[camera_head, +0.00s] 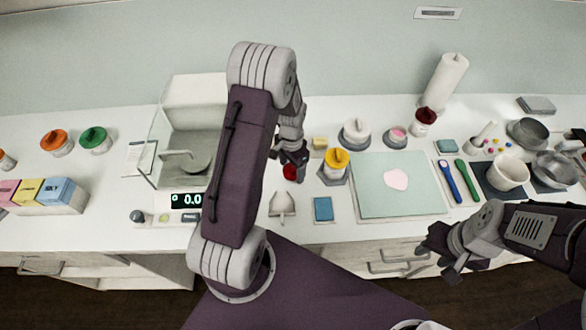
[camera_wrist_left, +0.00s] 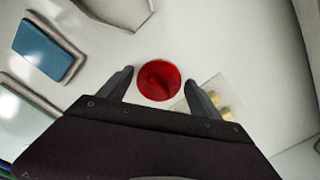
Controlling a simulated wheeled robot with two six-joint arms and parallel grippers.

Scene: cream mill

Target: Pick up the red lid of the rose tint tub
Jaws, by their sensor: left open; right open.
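The red lid (camera_head: 290,172) lies on the white counter, partly hidden behind my left gripper (camera_head: 291,158). In the left wrist view the round red lid (camera_wrist_left: 158,80) shows whole, between the two open fingertips of the left gripper (camera_wrist_left: 160,82). No contact shows, and I cannot tell how high the fingers are above it. A small open tub with pink contents (camera_head: 397,135) stands to the right, probably the rose tint tub. My right gripper (camera_head: 443,258) is open and empty in front of the counter's front edge.
A yellow-lidded tub (camera_head: 336,160) and a blue pad (camera_head: 323,208) are close to the red lid. A pale green mat (camera_head: 400,200) lies to the right. The scale (camera_head: 187,201) and its glass shield stand to the left. A dark-red-topped jar (camera_head: 424,121) stands behind.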

